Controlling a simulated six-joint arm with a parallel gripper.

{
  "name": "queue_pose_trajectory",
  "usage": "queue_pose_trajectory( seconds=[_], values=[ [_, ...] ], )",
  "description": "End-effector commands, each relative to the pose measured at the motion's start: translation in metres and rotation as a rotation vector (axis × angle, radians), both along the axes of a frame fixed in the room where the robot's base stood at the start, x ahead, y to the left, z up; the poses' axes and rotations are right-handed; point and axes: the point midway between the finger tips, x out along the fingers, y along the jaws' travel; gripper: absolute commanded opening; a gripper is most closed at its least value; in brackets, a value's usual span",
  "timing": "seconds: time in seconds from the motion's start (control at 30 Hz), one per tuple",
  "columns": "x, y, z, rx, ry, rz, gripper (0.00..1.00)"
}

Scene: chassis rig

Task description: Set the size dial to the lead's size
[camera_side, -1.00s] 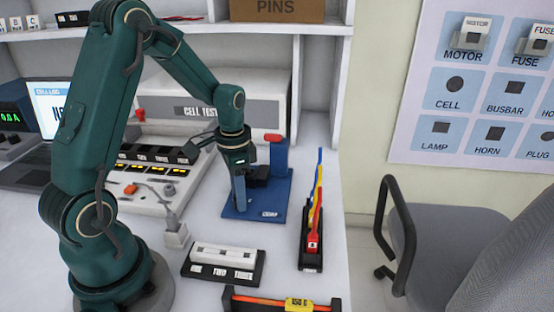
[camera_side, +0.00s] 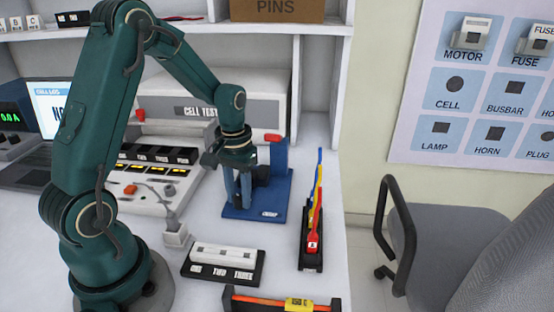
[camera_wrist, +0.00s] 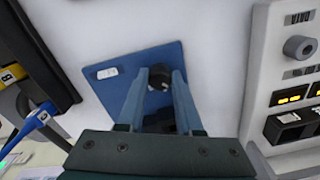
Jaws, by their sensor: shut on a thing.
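The blue crimp tool (camera_side: 240,206) stands on the bench with a blue upright at its back and a red handle (camera_side: 272,138). Its small dark round dial (camera_wrist: 158,78) shows in the wrist view with a pale mark on its edge. My gripper (camera_wrist: 160,82) points down over the blue base with a finger on each side of the dial, shut on it. In the side view my gripper (camera_side: 244,200) hides the dial. A lead rack (camera_side: 311,262) to the right holds blue, yellow and red leads (camera_side: 314,222). The dial's size marks cannot be read.
A tray (camera_side: 298,296) with an orange lead and yellow tag lies at the front. A black block labelled with number words (camera_side: 222,268) sits left of the rack. The cell tester (camera_side: 150,185) stands left of the tool. A chair (camera_side: 395,235) is at right.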

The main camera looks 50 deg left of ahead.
Motion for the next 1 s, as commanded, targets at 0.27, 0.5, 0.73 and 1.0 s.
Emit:
queue_pose_trajectory(
  seconds=[0.27,0.5,0.73,1.0],
  values=[
    [0.0005,0.0002,0.0011,0.001,-0.002,0.051,0.00],
    [0.0005,0.0002,0.0011,0.001,-0.002,0.054,0.00],
    [0.0005,0.0002,0.0010,0.000,-0.003,0.053,0.64],
    [0.0003,0.0001,0.0007,0.001,-0.001,0.052,0.64]
  ],
)
